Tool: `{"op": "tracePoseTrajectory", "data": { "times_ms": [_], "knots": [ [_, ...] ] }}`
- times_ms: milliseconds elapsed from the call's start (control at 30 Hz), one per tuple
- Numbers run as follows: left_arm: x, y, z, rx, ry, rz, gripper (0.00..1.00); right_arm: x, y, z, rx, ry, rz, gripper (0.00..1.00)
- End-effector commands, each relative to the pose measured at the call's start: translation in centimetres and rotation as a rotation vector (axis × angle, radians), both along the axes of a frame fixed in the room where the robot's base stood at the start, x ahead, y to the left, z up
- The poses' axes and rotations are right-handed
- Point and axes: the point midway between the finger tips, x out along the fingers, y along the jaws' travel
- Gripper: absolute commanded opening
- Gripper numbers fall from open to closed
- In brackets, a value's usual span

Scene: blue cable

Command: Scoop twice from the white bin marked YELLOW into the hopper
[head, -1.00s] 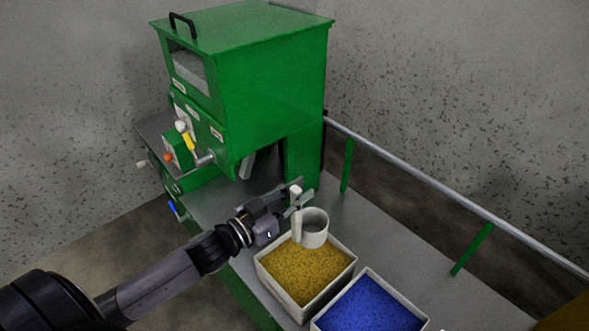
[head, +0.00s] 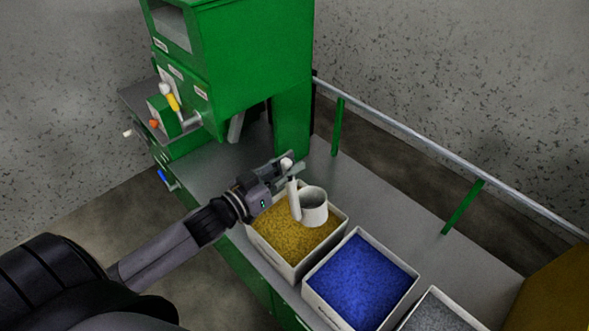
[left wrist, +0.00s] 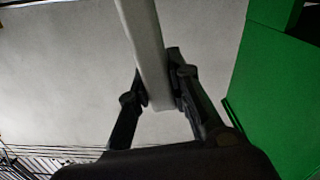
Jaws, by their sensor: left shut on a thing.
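The white bin with yellow granules (head: 293,236) stands on the grey bench; no marking on it is readable. My left gripper (head: 287,175) is shut on the white handle of the scoop (head: 313,206). The scoop's round cup hangs upright above the far right part of the yellow bin. Its inside looks grey, and I cannot tell whether it holds granules. In the left wrist view the fingers close on the pale handle (left wrist: 145,50). The green machine (head: 240,70) stands behind; its hopper top is outside the head view. My right gripper is not in view.
A bin of blue granules (head: 362,277) stands right of the yellow one, with a bin of grey granules (head: 440,318) beyond it. A metal rail (head: 440,158) on green posts runs along the bench's back edge. Bare bench (head: 370,195) lies behind the bins.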

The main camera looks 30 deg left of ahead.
Motion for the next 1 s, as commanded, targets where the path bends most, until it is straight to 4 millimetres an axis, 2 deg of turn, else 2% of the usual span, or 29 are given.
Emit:
{"op": "tracePoseTrajectory", "data": {
  "times_ms": [33, 800, 1000],
  "knots": [
    [0.1, 0.3, -1.0, -0.013, 0.005, 0.0, 0.0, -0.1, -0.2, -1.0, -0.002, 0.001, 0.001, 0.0],
    [1.3, 3.8, -8.7, -0.221, 0.077, -0.001, 0.0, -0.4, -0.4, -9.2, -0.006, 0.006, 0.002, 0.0],
    [1.5, 4.3, -10.5, -0.241, 0.084, -0.001, 0.0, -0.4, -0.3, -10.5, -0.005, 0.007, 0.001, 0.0]
  ]
}}
